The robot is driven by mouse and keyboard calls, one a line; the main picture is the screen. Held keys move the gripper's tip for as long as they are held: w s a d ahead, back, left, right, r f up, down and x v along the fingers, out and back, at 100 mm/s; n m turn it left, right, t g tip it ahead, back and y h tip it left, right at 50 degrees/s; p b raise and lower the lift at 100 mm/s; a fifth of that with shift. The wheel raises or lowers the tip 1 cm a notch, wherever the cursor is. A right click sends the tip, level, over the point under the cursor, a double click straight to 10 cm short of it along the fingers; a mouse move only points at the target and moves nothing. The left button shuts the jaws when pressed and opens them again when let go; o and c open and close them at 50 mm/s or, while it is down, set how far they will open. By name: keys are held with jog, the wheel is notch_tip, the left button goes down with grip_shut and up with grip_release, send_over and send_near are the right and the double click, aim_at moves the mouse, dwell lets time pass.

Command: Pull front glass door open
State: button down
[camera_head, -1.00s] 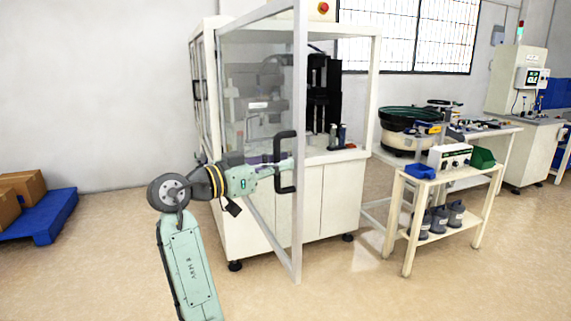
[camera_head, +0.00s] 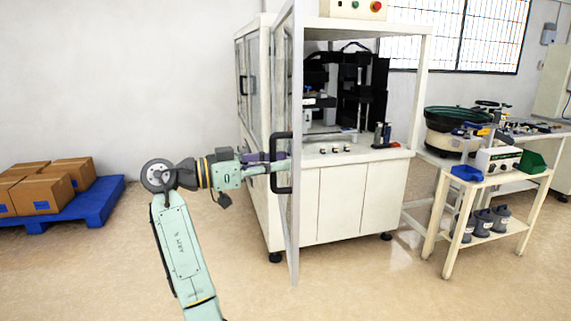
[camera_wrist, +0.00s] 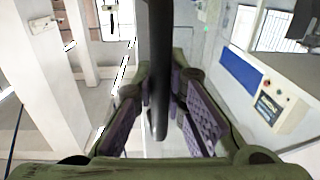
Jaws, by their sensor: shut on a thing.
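The front glass door (camera_head: 292,218) of the white machine cabinet (camera_head: 335,205) stands swung well open and appears nearly edge-on in the head view. Its black handle (camera_head: 281,185) is a vertical bar on the door frame. My gripper (camera_head: 284,165) reaches it from the left and is shut on the handle. In the wrist view the dark handle (camera_wrist: 159,70) runs between the two purple-padded fingers of my gripper (camera_wrist: 172,112). The fingertips are partly hidden behind the handle in the head view.
A small cart (camera_head: 492,178) with blue and green bins stands right of the cabinet. A bowl feeder (camera_head: 452,130) is behind it. A blue pallet (camera_head: 85,204) with several cardboard boxes lies at the far left. The floor before the door is clear.

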jog(key=shift+a+f, duration=0.1)
jog(key=shift+a, duration=0.7)
jog(key=c, duration=1.9)
grip_release()
jog(key=shift+s, duration=0.1)
jog(key=v, duration=1.2)
